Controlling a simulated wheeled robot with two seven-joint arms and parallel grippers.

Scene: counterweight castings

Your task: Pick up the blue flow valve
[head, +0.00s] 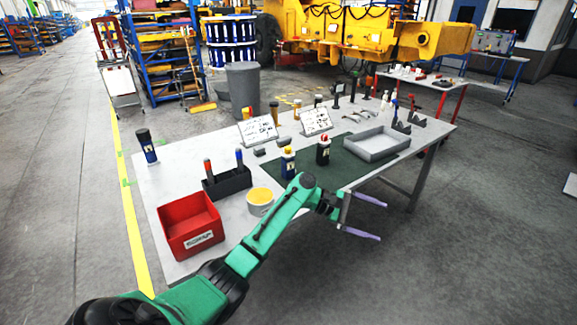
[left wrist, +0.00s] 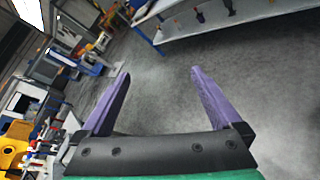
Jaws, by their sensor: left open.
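My left gripper (head: 383,221) is open and empty, held out past the near right edge of the table (head: 150,187). In the left wrist view the two purple fingers of the left gripper (left wrist: 160,73) are spread wide, with only grey floor between them. I cannot pick out the blue flow valve for certain. My right gripper is not in view.
A red bin (head: 191,222) and a yellow-topped tin (head: 260,200) stand near the table's front. A grey tray (head: 376,144) and a dark bottle with a red cap (head: 323,151) stand on or by the green mat (head: 345,168). Open floor lies right of the table.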

